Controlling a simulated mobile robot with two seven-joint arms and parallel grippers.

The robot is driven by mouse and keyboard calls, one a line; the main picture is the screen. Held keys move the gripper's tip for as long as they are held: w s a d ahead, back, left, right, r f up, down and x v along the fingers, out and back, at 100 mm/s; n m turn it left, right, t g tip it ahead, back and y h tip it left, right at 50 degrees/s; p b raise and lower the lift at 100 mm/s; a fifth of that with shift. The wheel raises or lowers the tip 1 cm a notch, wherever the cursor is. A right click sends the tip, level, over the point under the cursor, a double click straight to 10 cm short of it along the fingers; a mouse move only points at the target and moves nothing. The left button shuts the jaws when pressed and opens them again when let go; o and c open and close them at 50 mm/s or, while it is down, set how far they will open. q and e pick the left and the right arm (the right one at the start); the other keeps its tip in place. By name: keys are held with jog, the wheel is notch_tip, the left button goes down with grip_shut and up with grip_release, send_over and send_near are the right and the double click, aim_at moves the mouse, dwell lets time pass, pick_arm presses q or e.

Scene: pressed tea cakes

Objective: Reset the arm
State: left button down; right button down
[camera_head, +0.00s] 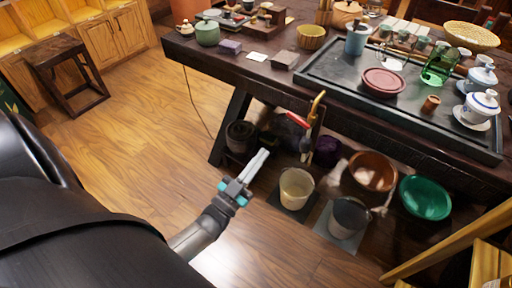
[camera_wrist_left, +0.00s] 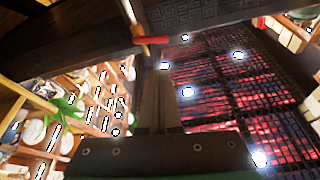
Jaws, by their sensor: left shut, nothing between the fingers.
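My left gripper (camera_head: 262,155) reaches out from the lower left in the head view, over the wooden floor in front of the dark table (camera_head: 215,71). Its two pale fingers lie together, shut and empty, pointing up and right toward the space under the table. In the left wrist view the shut fingers (camera_wrist_left: 165,85) point up toward a dark carved beam (camera_wrist_left: 220,17). A red-handled tool (camera_wrist_left: 150,40) shows just past their tips. My right gripper is not in view.
Under the table stand a cream bucket (camera_head: 297,188), a grey bucket (camera_head: 349,217), a copper basin (camera_head: 372,171) and a green basin (camera_head: 425,197). A tea tray (camera_head: 330,75) lies on top. A dark stool (camera_head: 68,72) stands at left. The floor between is clear.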

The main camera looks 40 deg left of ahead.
pick_arm(q)
jog(key=shift+v, duration=0.85)
